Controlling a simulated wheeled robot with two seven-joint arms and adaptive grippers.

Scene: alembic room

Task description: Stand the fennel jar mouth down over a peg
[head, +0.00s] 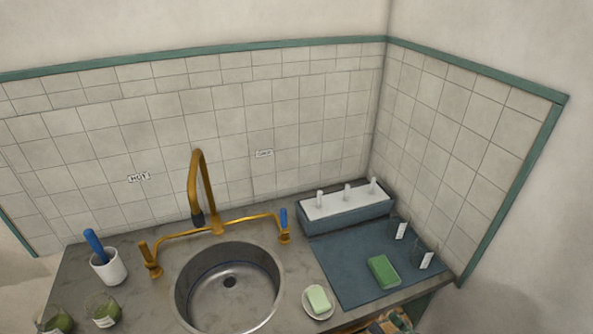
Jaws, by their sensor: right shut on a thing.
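A blue-grey rack (350,220) with a white top stands at the back right against the tiles. Its three white pegs (347,192) are upright and bare. My right gripper (392,326) is at the bottom edge, mostly cut off, shut on what looks like a glass jar (402,317). Two glass jars with green contents, one at the corner (58,322) and one beside it (103,311), stand at the lower left. Two clear jars with white labels, one farther (400,231) and one nearer (426,260), stand on the mat. The labels are too small to read. My left gripper is out of view.
A round steel sink (230,310) with a brass tap (200,175) fills the middle. A green sponge (383,271) lies on the blue mat (340,262). A soap dish (318,310) and a white cup (108,268) with a blue-handled tool stand on the counter. The mat's left part is clear.

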